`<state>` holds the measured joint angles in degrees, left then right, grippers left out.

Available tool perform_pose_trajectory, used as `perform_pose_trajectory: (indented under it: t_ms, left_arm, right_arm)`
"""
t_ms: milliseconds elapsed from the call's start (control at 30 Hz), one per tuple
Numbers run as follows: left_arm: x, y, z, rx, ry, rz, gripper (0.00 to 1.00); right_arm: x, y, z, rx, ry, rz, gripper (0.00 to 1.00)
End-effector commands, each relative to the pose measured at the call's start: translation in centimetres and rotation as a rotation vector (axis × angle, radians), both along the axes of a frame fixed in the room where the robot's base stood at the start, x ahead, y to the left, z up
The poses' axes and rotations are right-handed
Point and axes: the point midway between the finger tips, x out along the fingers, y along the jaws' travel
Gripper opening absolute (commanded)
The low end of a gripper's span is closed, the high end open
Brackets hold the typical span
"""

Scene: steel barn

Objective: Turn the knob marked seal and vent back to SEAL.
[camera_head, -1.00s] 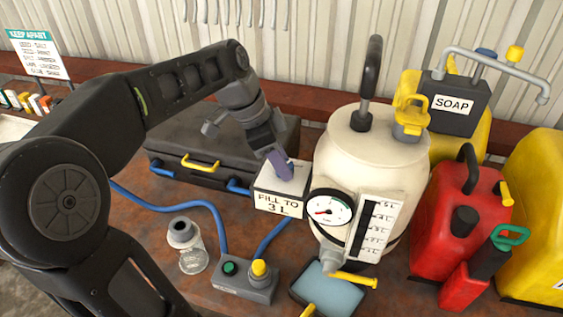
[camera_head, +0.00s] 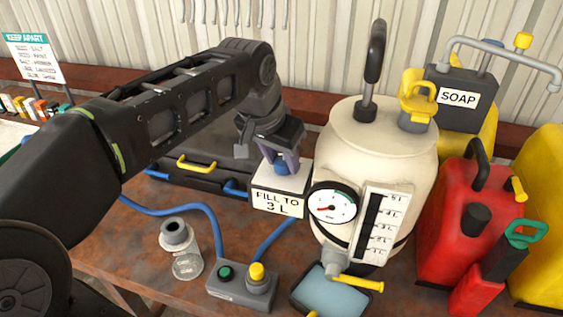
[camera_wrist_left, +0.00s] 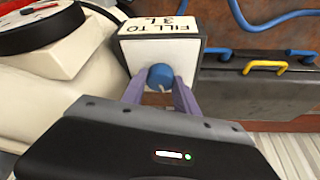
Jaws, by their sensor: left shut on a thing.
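A blue knob (camera_wrist_left: 160,78) sits on a face of the white box labelled FILL TO 3 L (camera_wrist_left: 166,40). My left gripper (camera_wrist_left: 158,92) is shut on the blue knob, one finger on each side of it. In the head view the left gripper (camera_head: 281,166) reaches down to the blue knob (camera_head: 282,167) on top of the white box (camera_head: 278,205), beside the cream tank (camera_head: 378,160). No seal or vent marking is readable, so I cannot tell the knob's setting. My right gripper is not in view.
A gauge (camera_head: 332,208) and a level scale face front on the tank. A pedal box (camera_head: 241,290) with green and yellow buttons, a clear bottle (camera_head: 182,250) and a blue tray (camera_head: 330,292) stand in front. Red cans (camera_head: 463,225) stand right; a dark case (camera_head: 190,160) lies behind.

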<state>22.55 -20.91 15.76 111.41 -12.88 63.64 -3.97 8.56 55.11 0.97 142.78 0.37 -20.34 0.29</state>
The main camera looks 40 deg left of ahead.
Motion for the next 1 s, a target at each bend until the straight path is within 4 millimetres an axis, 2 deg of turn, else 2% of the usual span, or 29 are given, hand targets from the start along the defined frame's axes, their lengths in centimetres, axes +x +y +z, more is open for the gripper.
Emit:
perform_pose_trajectory:
  t_ms: [400, 967, 1000]
  left_arm:
    - [0.05, -0.13, 0.02, 0.0, -0.001, 0.265, 0.0]
    - [0.05, -0.16, 0.07, -0.002, 0.0, 0.314, 0.0]
    - [0.05, -0.16, 0.07, -0.002, 0.0, 0.314, 0.36]
  right_arm:
    - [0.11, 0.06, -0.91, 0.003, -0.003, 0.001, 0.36]
    - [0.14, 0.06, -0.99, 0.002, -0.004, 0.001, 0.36]
    - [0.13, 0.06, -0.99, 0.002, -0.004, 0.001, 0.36]
